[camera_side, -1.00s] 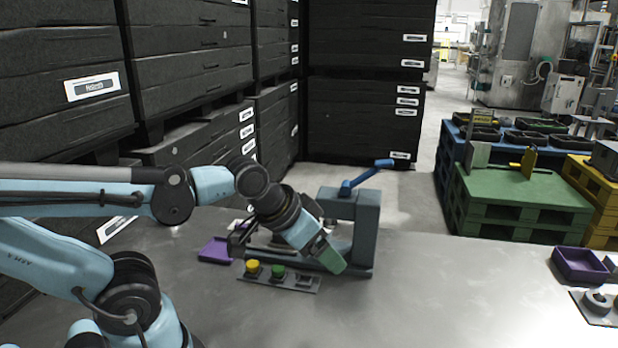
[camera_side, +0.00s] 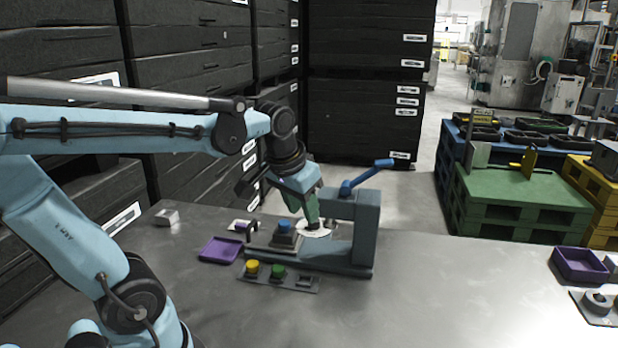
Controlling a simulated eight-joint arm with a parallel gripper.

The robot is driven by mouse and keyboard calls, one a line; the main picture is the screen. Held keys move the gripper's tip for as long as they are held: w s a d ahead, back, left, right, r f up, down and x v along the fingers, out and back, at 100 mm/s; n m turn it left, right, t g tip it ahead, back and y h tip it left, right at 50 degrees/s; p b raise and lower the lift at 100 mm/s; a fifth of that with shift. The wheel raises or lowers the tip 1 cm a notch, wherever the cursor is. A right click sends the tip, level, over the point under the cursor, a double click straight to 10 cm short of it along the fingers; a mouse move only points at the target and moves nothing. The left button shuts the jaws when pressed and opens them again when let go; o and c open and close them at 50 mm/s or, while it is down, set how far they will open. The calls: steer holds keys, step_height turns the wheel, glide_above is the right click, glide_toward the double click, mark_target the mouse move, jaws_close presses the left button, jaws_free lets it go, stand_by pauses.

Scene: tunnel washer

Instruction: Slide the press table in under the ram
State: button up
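The press (camera_side: 366,228) is a grey-blue frame with a blue lever (camera_side: 370,174) at its top and a long low base toward the left. On the base is a grey block with a blue knob (camera_side: 284,227), which looks like the press table, left of the upright. A pale round disc (camera_side: 318,232) shows between the block and the upright. My gripper (camera_side: 311,220) points down with a green finger over the disc, right of the knob and close to the upright. Contact and finger opening cannot be made out.
A panel with a yellow button (camera_side: 252,267) and a green button (camera_side: 278,271) lies in front of the press. A purple tray (camera_side: 220,250) lies left of it. Another purple tray (camera_side: 578,265) is far right. The bench between is clear.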

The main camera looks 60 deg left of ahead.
mark_target(252, 223)
steer(key=s+a+r+n+g, duration=0.1)
steer(key=a+n+g, duration=0.4)
steer(key=a, duration=1.1)
steer(key=shift+n, duration=0.3)
steer(key=f, duration=0.4)
steer(key=s+a+f, duration=0.1)
steer(key=f, duration=0.3)
steer(key=s+a+f, duration=0.1)
steer(key=f, duration=0.2)
steer(key=shift+s+f, duration=0.2)
steer(key=shift+f, duration=0.2)
jaws_close()
